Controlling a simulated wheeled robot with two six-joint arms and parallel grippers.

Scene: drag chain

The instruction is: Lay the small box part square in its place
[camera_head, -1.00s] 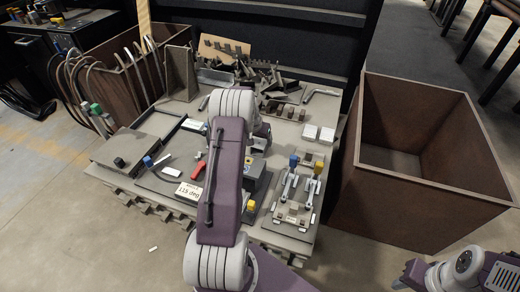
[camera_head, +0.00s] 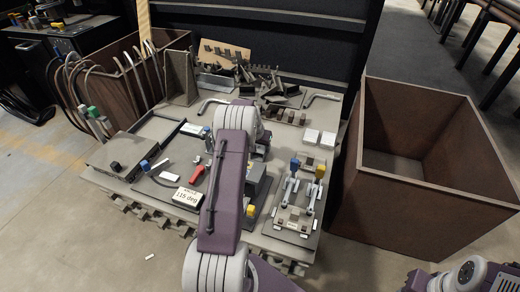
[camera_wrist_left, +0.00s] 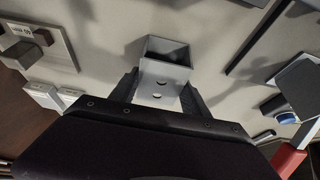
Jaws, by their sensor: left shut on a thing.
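The small box part (camera_wrist_left: 164,68) is a light grey, open-ended square piece with two round holes in its near face. In the left wrist view, my left gripper (camera_wrist_left: 160,88) is shut on it, with a dark finger on each side. The pale work surface (camera_wrist_left: 105,55) lies beyond the part; I cannot tell the gap between them. In the head view my left arm covers the part, its gripper and some of the bench's middle. My right arm shows at the bottom right corner, off the bench; its fingers cannot be made out.
A readout marked 115 deg (camera_head: 187,197) and a red-handled tool (camera_head: 196,174) lie left of my arm. A clamp fixture (camera_head: 297,205) and white blocks (camera_head: 319,138) are to its right. A large brown bin (camera_head: 447,222) stands right of the bench. Dark parts (camera_head: 270,85) are piled behind.

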